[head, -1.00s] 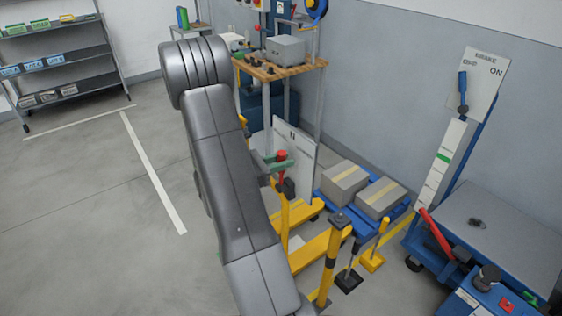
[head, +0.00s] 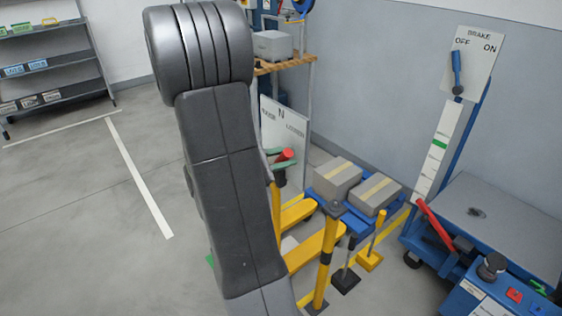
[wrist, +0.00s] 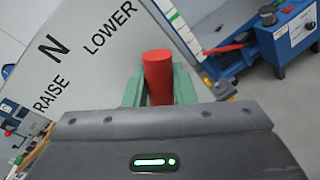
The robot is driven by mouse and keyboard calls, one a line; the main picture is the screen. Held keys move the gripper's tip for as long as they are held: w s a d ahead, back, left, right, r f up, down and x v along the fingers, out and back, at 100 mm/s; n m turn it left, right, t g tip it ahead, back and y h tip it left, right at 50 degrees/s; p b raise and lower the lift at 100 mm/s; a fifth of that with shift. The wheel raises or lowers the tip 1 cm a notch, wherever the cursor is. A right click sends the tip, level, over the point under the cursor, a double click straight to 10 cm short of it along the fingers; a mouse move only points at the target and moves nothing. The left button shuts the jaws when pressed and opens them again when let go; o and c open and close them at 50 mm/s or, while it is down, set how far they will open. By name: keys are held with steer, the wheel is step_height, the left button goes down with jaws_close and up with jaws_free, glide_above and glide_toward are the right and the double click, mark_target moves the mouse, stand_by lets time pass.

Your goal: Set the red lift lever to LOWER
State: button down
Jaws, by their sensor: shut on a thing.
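The red lift lever (head: 286,154) stands in front of a white board (head: 292,150) marked RAISE, N and LOWER. In the head view its red grip leans to the right, toward the LOWER side. My gripper (head: 279,160) has green fingers closed around the red grip. In the wrist view the red grip (wrist: 158,72) sits between the two green fingers. The LOWER word (wrist: 110,30) shows up and to the left of it, clear of the fingers. The lever's lower part is hidden by my gripper, so its exact stop cannot be told.
Yellow posts (head: 325,255) stand close to the right of my arm. Cartons (head: 337,178) lie on a blue pallet behind them. A blue cart with a red handle (head: 434,225) and a BRAKE panel (head: 478,55) are at the right. Open floor lies left.

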steer(key=shift+s+f, duration=0.1)
steer(key=shift+f, duration=0.05)
stand_by(0.3)
steer(key=c, duration=1.3)
jaws_free()
steer(key=shift+d, duration=0.1)
steer(key=shift+o, duration=0.2)
steer(key=shift+s, duration=0.1)
steer(key=v, duration=1.3)
steer(key=shift+a, duration=0.4)
steer(key=shift+s+d, duration=0.1)
steer(key=shift+x, duration=6.8)
